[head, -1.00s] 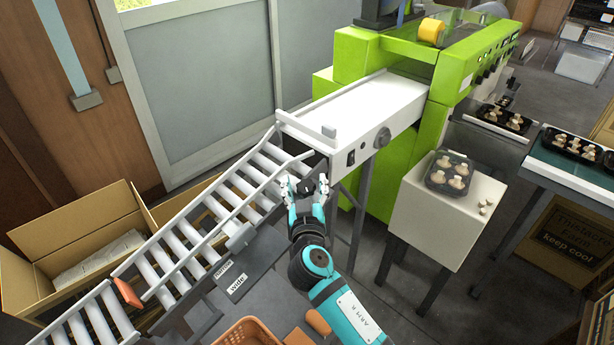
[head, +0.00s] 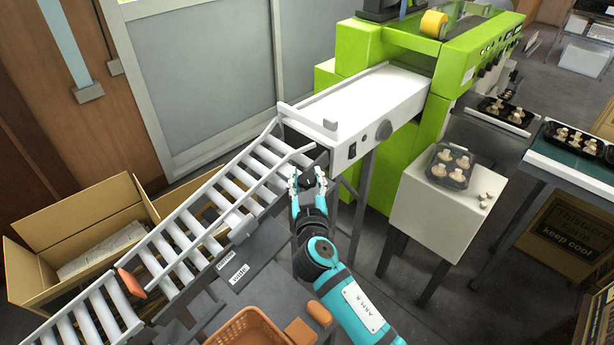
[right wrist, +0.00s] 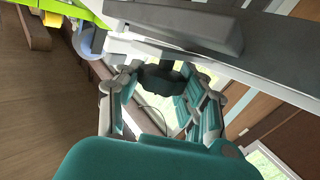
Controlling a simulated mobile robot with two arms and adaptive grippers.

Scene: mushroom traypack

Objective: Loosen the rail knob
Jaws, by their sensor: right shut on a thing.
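The rail knob (right wrist: 160,78) is a dark, lobed knob between my right gripper's fingers in the right wrist view. In the head view, my right gripper (head: 308,178) is at the upper right end of the roller conveyor (head: 228,190), just below the white infeed table (head: 365,100). It is shut on the knob, with a finger on either side. The knob is mostly hidden by the gripper in the head view. The side rail (head: 205,187) of the conveyor runs down to the left from there. My left gripper is not in view.
The green machine (head: 395,150) stands behind the white table. A white stand (head: 440,215) holds a tray of mushrooms (head: 451,167) at right. An orange basket (head: 245,330) is at the bottom, and a cardboard box (head: 80,225) stands at left.

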